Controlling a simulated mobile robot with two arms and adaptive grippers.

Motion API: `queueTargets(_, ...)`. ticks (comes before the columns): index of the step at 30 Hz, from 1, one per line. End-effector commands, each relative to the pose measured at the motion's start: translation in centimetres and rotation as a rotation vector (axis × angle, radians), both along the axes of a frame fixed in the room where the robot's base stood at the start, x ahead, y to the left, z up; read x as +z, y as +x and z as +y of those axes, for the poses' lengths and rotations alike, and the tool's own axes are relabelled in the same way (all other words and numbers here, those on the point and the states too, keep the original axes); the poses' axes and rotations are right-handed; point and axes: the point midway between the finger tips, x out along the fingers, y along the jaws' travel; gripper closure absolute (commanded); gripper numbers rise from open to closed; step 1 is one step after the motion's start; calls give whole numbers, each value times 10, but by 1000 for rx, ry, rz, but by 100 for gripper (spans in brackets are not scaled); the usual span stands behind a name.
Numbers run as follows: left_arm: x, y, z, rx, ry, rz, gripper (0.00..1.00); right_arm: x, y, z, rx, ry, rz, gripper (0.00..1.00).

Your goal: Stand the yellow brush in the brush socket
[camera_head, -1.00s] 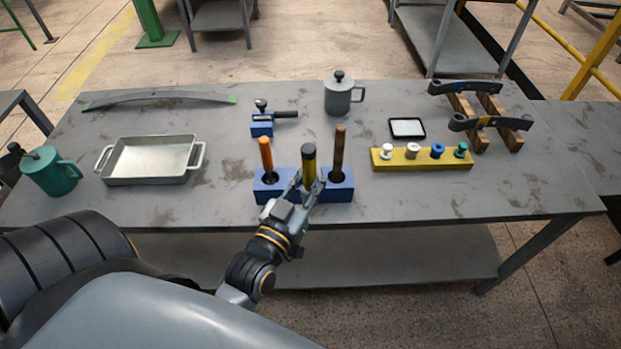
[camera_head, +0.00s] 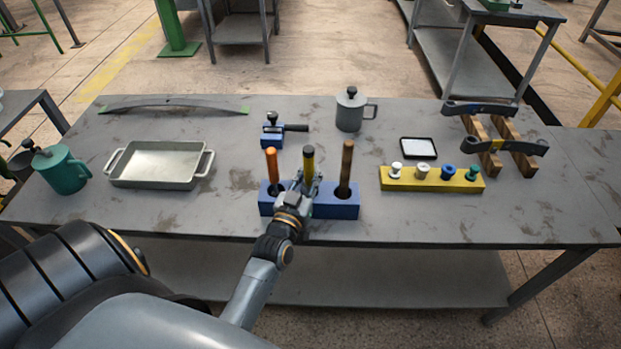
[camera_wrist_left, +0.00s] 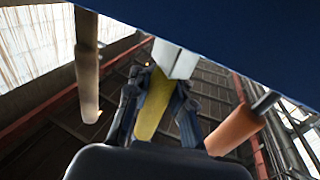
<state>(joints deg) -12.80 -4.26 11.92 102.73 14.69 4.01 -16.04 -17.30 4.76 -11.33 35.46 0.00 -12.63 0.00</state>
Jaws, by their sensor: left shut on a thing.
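The yellow brush (camera_head: 308,165) stands nearly upright, with a dark upper end, at the middle of the blue socket block (camera_head: 335,205). My left gripper (camera_head: 306,185) is shut on its handle from the front. In the left wrist view the yellow handle (camera_wrist_left: 154,105) is between the fingers, and its pale collar (camera_wrist_left: 175,58) meets the edge of the blue block (camera_wrist_left: 240,35). I cannot tell how deep the lower end sits, as the gripper hides it. My right gripper is out of view.
An orange-handled brush (camera_head: 272,162) and a brown-handled one (camera_head: 346,165) stand in the block on either side. A yellow peg rack (camera_head: 432,184) lies to the right, a metal tray (camera_head: 158,164) to the left. A blue clamp (camera_head: 271,138) and grey mug (camera_head: 350,112) are behind.

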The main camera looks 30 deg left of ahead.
Motion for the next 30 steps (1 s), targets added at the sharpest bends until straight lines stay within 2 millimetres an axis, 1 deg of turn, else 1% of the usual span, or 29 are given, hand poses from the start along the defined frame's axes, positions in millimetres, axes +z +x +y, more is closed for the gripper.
queueTargets(1, -8, 0, 0, -2, 1, 1, 100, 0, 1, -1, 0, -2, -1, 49)
queueTargets(4, -17, 0, 0, -1, 0, -1, 100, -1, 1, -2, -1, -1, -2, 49)
queueTargets(12, -18, 0, 0, 0, 0, -3, 100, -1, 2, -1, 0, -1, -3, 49)
queueTargets(15, -21, 0, 0, 0, 0, -2, 100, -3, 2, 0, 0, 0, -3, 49)
queueTargets(16, -21, 0, 0, 0, 0, -2, 80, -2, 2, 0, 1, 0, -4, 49)
queueTargets(17, -20, 0, 0, 0, 0, -2, 74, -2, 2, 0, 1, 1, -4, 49)
queueTargets(18, -20, 0, 0, 0, 0, -2, 66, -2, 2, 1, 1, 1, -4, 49)
queueTargets(20, -20, 0, 0, 0, 0, -2, 55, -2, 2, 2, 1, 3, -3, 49)
queueTargets(28, -20, 0, 0, 0, 0, -2, 55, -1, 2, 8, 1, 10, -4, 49)
queueTargets(30, -17, 0, 0, 0, 0, -2, 55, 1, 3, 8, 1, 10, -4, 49)
